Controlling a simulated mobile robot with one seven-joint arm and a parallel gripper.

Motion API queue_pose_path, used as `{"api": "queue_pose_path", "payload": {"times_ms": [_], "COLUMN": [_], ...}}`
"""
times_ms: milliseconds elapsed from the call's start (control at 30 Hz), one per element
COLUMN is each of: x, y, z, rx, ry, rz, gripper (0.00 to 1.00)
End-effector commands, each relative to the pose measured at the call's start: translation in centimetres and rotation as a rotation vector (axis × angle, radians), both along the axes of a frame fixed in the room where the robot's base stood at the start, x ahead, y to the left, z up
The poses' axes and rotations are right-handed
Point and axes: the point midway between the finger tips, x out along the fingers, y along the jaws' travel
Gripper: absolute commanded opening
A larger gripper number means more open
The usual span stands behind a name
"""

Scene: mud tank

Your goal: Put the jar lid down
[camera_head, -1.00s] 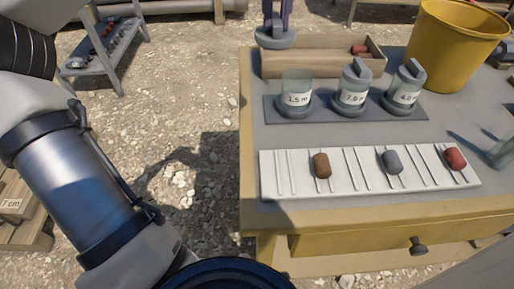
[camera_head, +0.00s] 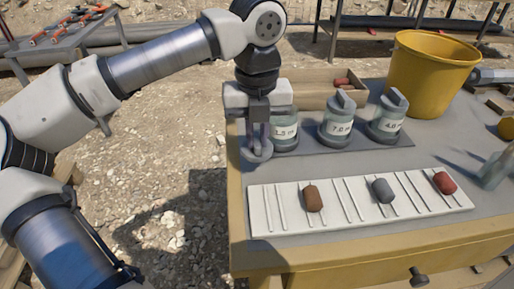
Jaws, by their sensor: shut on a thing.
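My gripper (camera_head: 257,128) points down at the left edge of the table (camera_head: 236,224) and is shut on the grey jar lid (camera_head: 257,153). The lid is a round disc with an upright grip, and the fingers hide part of it. It is left of and nearer than the glass jar marked 1.5 m (camera_head: 287,132). I cannot tell whether the lid touches the table top. My gripper covers part of that jar's top; no lid shows on it. The 7.0 m jar (camera_head: 336,130) and the third jar (camera_head: 387,125) wear similar grey lids.
A white grooved tray (camera_head: 345,222) in front holds brown, grey and red plugs. A wooden box (camera_head: 313,97) and a yellow bucket (camera_head: 428,75) stand behind. A glass vessel (camera_head: 494,170) is at the right. Bare table shows between jars and tray.

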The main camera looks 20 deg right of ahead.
Motion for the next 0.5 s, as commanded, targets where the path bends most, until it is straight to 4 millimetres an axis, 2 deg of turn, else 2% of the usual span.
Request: {"api": "queue_pose_path", "payload": {"times_ms": [233,500], "x": [-0.1,0.0], "y": [0.0,0.0], "z": [-3.5,-3.8], "rx": [0.0,-0.001], "ry": [0.002,0.001], "rz": [-0.001,0.0], "gripper": [0.0,0.0]}}
